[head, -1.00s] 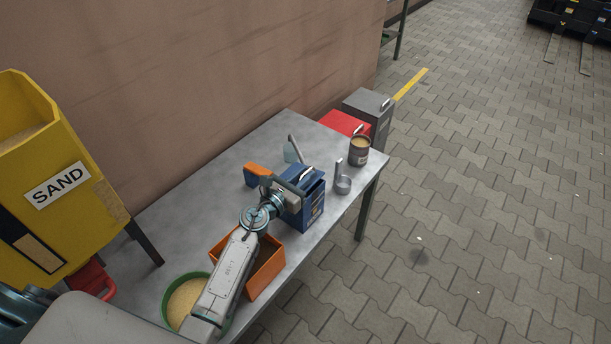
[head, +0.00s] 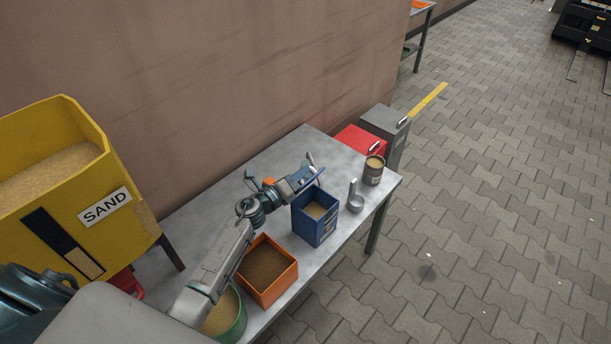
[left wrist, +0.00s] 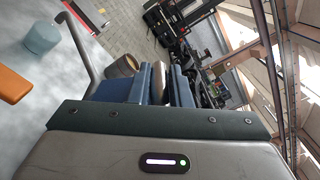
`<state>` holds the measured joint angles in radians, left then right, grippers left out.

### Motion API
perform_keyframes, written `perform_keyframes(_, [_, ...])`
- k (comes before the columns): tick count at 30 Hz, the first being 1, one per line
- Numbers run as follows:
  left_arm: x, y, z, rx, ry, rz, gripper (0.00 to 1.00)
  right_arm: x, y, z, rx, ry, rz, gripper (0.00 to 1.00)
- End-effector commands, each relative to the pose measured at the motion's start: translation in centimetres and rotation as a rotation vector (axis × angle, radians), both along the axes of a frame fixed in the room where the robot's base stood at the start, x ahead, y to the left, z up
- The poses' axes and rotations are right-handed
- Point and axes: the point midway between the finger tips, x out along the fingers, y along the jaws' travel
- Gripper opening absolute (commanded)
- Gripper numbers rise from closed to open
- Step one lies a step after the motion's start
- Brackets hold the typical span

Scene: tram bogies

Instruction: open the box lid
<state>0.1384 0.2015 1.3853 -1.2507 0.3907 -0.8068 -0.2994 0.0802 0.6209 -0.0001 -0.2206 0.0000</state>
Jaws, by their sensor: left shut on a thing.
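The blue box (head: 313,230) stands on the table with its top open. Tan material shows inside. In the left wrist view blue surfaces (left wrist: 122,88) show just beyond the gripper's dark bar; lid and fingers are hard to tell apart there. The grip itself is partly hidden. My right gripper is not in view.
An orange open bin (head: 283,283) and a green bowl (head: 240,322) stand left of the box. A grey scoop (head: 355,203) and a filled can (head: 374,171) stand right. A yellow SAND bin (head: 120,235) is at left. The wall runs behind the table.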

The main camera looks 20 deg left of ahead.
Motion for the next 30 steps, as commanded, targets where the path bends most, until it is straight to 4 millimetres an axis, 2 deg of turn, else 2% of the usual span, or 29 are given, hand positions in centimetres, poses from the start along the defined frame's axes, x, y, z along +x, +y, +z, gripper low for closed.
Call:
perform_keyframes(10, [0.4,1.3,0.0,-0.116,0.043,0.001,0.00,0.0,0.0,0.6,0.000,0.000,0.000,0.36])
perform_keyframes(25, [0.5,1.4,-0.1,-0.134,0.051,0.000,0.00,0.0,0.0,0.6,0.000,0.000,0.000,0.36])
perform_keyframes(26, [0.5,1.4,-0.1,-0.133,0.050,0.000,0.19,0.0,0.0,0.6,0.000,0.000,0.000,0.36])
perform_keyframes(27, [0.4,1.4,-0.1,-0.133,0.050,0.000,0.27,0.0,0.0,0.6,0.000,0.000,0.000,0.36])
perform_keyframes(29, [0.4,1.4,-0.1,-0.134,0.051,0.000,0.38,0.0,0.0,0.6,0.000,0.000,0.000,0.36])
perform_keyframes(30, [0.4,1.4,-0.1,-0.134,0.051,0.000,0.38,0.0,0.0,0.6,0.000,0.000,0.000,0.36])
